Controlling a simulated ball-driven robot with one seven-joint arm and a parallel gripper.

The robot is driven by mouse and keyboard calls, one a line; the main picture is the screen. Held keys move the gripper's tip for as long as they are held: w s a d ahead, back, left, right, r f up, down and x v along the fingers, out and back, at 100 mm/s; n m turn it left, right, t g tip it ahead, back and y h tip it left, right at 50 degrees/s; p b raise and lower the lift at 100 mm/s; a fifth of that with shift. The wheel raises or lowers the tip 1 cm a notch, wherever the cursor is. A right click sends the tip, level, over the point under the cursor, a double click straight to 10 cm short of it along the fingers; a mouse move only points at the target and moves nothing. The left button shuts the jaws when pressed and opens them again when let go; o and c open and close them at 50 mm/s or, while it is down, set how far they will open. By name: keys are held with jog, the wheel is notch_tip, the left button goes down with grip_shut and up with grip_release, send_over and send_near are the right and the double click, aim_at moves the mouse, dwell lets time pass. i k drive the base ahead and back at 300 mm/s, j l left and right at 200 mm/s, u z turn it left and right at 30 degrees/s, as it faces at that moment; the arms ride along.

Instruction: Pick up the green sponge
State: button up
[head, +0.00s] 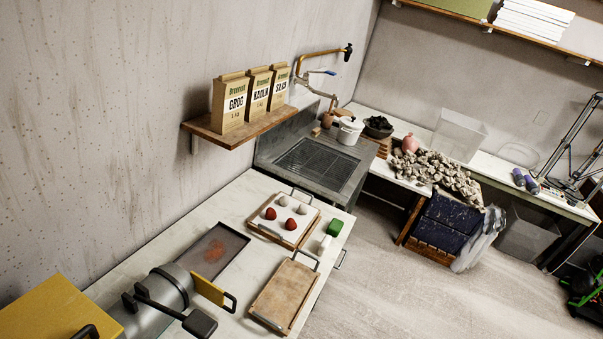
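A small green block (335,228), which looks like the green sponge, lies on the white counter (187,235) near its right edge. It is just right of a tray with red and white balls. A small white block (325,243) lies close in front of it. The green block's upper faces are in clear view. I cannot make out my gripper in this view, and nothing is seen touching the green block.
A tray with balls (275,232), a wooden board with handles (284,297) and a dark tray (214,250) lie on the counter. A grey cylindrical machine (165,290) stands lower left. A sink (315,165) is behind. Open floor (400,290) lies right.

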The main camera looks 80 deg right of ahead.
aim_at(337, 225)
jog(key=z, duration=2.4)
